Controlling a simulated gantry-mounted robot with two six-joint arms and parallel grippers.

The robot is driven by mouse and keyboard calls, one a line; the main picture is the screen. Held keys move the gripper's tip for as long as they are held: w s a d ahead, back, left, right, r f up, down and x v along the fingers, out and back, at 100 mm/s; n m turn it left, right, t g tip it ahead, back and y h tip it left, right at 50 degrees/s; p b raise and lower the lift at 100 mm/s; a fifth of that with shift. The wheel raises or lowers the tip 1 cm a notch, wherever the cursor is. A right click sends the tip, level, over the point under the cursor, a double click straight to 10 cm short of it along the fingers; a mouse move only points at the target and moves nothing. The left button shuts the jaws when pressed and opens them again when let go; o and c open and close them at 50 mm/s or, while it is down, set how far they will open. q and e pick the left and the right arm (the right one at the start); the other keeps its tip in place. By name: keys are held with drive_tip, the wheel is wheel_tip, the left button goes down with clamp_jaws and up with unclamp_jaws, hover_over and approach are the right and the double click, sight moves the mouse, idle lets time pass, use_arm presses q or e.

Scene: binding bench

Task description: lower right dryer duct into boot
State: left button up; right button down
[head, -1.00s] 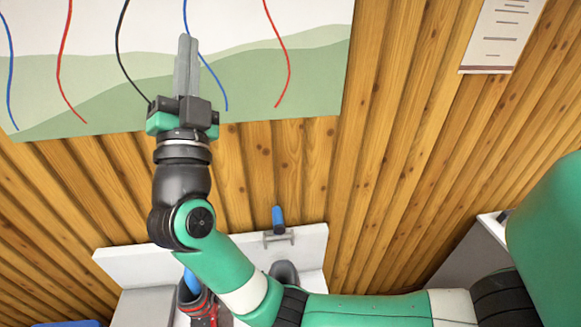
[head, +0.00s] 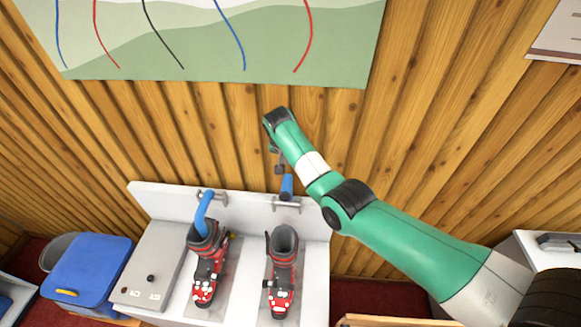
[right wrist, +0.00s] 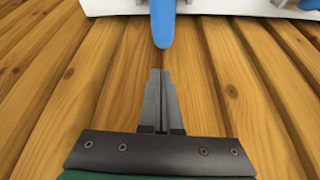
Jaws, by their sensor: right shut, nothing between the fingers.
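The right dryer duct (head: 287,187) is a short blue tube standing up from its wall bracket, above the right boot (head: 282,270). The boot is grey and red, stands upright on the white dryer and has an open top. My right gripper (head: 279,168) is just above the duct's upper end, partly hidden by my own arm. In the right wrist view its fingers (right wrist: 161,75) are shut and empty, pointing at the blue duct (right wrist: 163,25), with a small gap visible between them. My left gripper is in no view.
The left duct (head: 204,212) bends down into the left boot (head: 208,265). A control box (head: 148,270) and a blue-lidded bin (head: 88,268) stand to the left. The ribbed wooden wall (head: 430,110) lies close behind the gripper.

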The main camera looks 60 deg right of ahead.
sight(289, 167)
drive_tip(key=b+x, duration=0.3)
drive_tip(key=x, duration=0.3)
drive_tip(key=shift+f+b, duration=0.3)
drive_tip(key=shift+f, duration=0.1)
drive_tip(key=shift+d+f+b, duration=0.3)
drive_tip(key=shift+b, duration=0.25)
drive_tip(key=shift+w+a, duration=0.1)
